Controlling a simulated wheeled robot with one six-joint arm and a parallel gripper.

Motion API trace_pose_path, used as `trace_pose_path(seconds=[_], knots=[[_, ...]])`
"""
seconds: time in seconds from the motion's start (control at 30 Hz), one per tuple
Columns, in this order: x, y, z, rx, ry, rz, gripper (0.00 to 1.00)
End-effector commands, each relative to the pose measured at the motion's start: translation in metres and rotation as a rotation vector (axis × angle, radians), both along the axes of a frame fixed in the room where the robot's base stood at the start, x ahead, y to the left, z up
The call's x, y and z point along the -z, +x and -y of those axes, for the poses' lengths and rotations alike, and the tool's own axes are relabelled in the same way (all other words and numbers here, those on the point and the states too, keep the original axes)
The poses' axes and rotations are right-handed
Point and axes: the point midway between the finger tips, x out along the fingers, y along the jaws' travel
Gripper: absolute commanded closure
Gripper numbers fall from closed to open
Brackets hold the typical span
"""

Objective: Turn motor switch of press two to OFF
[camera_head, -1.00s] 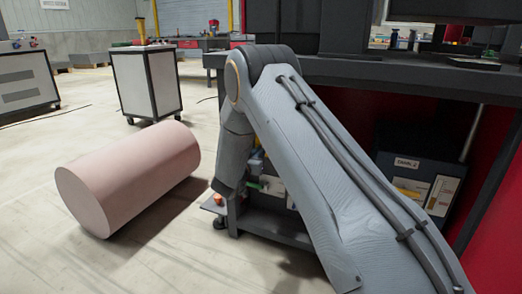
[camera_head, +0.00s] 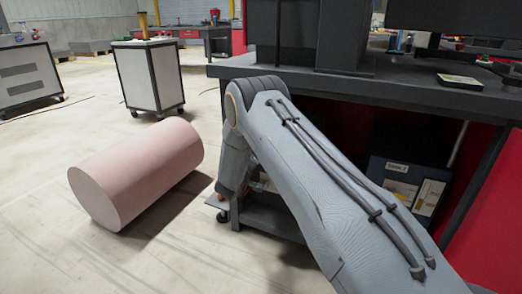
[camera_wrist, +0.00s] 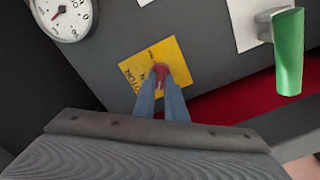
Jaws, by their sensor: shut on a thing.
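In the wrist view a small red switch knob (camera_wrist: 161,71) stands on a square yellow plate (camera_wrist: 181,60) with black lettering that seems to read MOTOR. The plate is on a dark grey panel (camera_wrist: 118,45). The two blue fingers of my gripper (camera_wrist: 162,88) are shut on the red knob, one on each side. Its exact turn angle is hard to tell because the fingertips cover part of it. In the head view my gripper and the switch are hidden behind my grey arm.
In the wrist view a green handle (camera_wrist: 289,55) sits right of the plate and a round white gauge (camera_wrist: 65,14) left. In the head view a pink cylinder (camera_head: 135,175) lies on the floor, left of my arm. A dark bench (camera_head: 400,88) and a white cabinet (camera_head: 148,80) stand beyond.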

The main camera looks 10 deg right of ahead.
Motion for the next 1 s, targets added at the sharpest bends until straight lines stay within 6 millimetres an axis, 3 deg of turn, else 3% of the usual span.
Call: trace_pose_path(seconds=[0.5,1.0], knots=[[0.0037,-0.0017,0.0013,0.004,-0.355,-0.262,1.0],[0.0045,-0.0013,0.0014,0.004,-0.495,-0.364,1.0]])
